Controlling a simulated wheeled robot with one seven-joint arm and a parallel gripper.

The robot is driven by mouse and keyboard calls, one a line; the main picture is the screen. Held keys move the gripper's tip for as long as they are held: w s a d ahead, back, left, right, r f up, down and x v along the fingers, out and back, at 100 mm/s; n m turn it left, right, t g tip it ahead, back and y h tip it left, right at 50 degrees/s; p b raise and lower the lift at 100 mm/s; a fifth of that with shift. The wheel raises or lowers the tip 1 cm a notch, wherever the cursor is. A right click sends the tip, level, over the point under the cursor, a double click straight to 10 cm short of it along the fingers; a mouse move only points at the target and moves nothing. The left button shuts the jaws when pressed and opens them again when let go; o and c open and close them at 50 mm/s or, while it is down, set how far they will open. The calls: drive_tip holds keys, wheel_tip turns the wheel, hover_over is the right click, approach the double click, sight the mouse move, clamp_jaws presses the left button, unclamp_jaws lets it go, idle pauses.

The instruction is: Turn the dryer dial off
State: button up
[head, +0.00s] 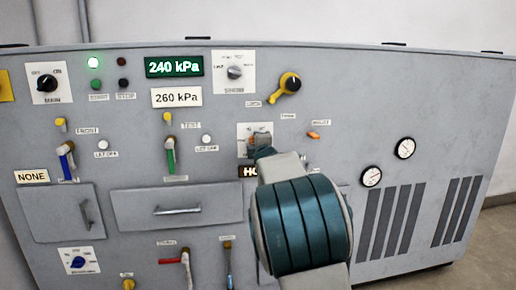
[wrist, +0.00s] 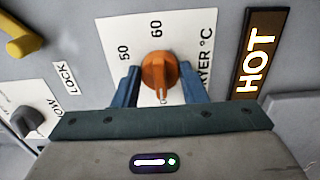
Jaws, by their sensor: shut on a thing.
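The dryer dial (wrist: 157,68) is an orange knob on a white plate (wrist: 118,28) marked "50", "60" and "DRYER °C". My gripper (wrist: 160,85) has a blue finger on each side of the knob and is shut on it. Which mark the knob points to is hard to tell, as my gripper hides the lower plate. A lit "HOT" sign (wrist: 262,52) is right of the plate. In the head view, my gripper (head: 260,142) reaches the dryer plate (head: 245,128), and the knob is mostly hidden.
A yellow rotary handle (head: 289,82) sits above right of the dryer plate, and a grey dial (head: 234,72) is above it. Levers, drawers and another dial (head: 47,83) fill the left of the panel. Two gauges (head: 405,148) are at the right.

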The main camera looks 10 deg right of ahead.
idle(0.4)
drive_tip(key=o, duration=1)
drive_tip(key=shift+c, duration=0.2)
drive_tip(key=s+p, duration=0.1)
drive_tip(key=s, duration=1.2)
drive_tip(key=shift+s+p, duration=0.4)
